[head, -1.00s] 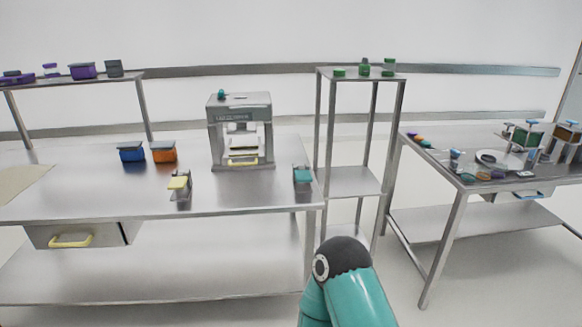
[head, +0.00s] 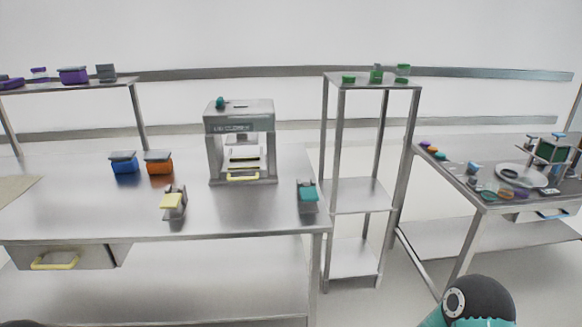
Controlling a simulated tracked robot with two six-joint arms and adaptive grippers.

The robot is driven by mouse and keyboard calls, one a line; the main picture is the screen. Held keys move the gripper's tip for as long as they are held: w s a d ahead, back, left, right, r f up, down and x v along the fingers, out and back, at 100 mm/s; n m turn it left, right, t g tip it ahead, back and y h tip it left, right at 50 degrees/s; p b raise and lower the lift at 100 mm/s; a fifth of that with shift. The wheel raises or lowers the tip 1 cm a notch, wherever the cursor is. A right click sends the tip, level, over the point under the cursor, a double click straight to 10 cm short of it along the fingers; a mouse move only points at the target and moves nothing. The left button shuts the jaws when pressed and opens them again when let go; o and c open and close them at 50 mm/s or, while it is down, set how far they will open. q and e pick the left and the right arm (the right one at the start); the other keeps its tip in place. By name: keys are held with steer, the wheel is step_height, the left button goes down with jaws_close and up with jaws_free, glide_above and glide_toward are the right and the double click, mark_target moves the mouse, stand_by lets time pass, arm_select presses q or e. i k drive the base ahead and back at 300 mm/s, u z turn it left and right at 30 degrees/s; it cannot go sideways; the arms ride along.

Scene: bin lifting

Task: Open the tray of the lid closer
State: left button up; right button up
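The lid closer (head: 241,142) is a grey box-shaped machine near the back of the left steel table. Its front is open, and a light tray (head: 245,160) sits inside, low in the opening. A yellow handle (head: 243,177) is at the tray's front edge, close to the machine's front. Neither gripper shows in the head view. Only a teal and black part of my arm (head: 478,303) shows at the bottom right, well away from the machine.
The steel table (head: 110,205) also holds blue (head: 124,165) and orange (head: 158,167) containers, a yellow-topped holder (head: 172,203) and a teal-topped one (head: 307,196). A drawer (head: 65,257) hangs below. A shelf rack (head: 350,194) stands right of the table. The tabletop before the machine is clear.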

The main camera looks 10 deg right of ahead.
mark_target(235, 169)
steer(key=z, duration=0.05)
steer(key=i, duration=1)
steer(key=u, duration=0.5)
